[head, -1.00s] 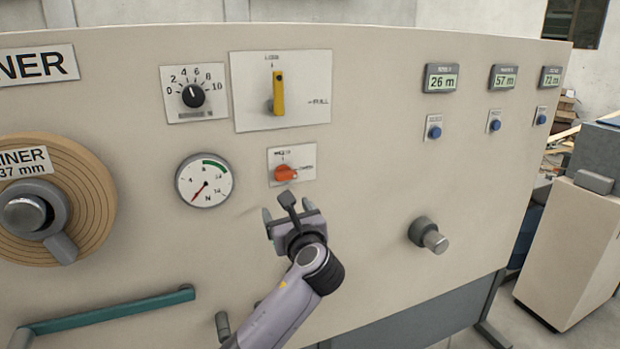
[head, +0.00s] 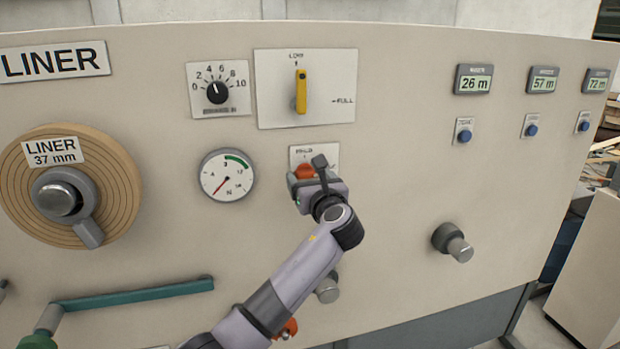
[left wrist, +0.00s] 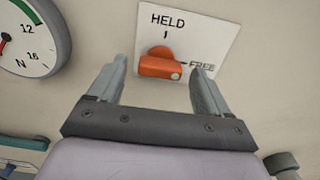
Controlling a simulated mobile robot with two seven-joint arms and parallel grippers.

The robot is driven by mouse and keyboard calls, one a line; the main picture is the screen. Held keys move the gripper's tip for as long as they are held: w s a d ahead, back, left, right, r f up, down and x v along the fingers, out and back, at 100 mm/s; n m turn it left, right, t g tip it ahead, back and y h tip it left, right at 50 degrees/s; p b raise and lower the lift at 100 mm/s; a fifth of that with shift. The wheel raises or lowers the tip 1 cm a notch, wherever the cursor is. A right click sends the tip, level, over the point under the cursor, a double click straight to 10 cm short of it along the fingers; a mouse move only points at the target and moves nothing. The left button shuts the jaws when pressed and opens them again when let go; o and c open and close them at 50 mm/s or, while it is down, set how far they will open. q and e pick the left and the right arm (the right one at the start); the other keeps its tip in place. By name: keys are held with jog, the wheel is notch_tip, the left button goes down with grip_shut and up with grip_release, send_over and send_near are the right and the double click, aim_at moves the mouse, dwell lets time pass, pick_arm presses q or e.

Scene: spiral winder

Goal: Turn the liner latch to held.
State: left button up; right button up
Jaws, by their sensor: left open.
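The liner latch is an orange knob (left wrist: 158,66) on a white plate (left wrist: 200,30) marked HELD at the top and FREE at the right. Its bar, with a pale dot at the right end, points right toward FREE. In the head view the latch (head: 304,171) is partly hidden by my left gripper (head: 316,186). The left gripper is open, its two fingers (left wrist: 160,72) on either side of the knob in the wrist view. I cannot tell whether they touch it. My right gripper is not in view.
A round gauge (head: 227,175) is left of the latch, and a yellow lever (head: 301,92) is above it. The liner roll (head: 115,180) is far left. A metal knob (head: 453,243) sticks out lower right. A teal bar (head: 135,296) runs lower left. Bare panel lies right of the latch.

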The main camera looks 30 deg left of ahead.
pick_arm(q)
jog(key=shift+w+a, duration=0.15)
jog(key=c, duration=1.1)
jog(key=shift+o, duration=0.3)
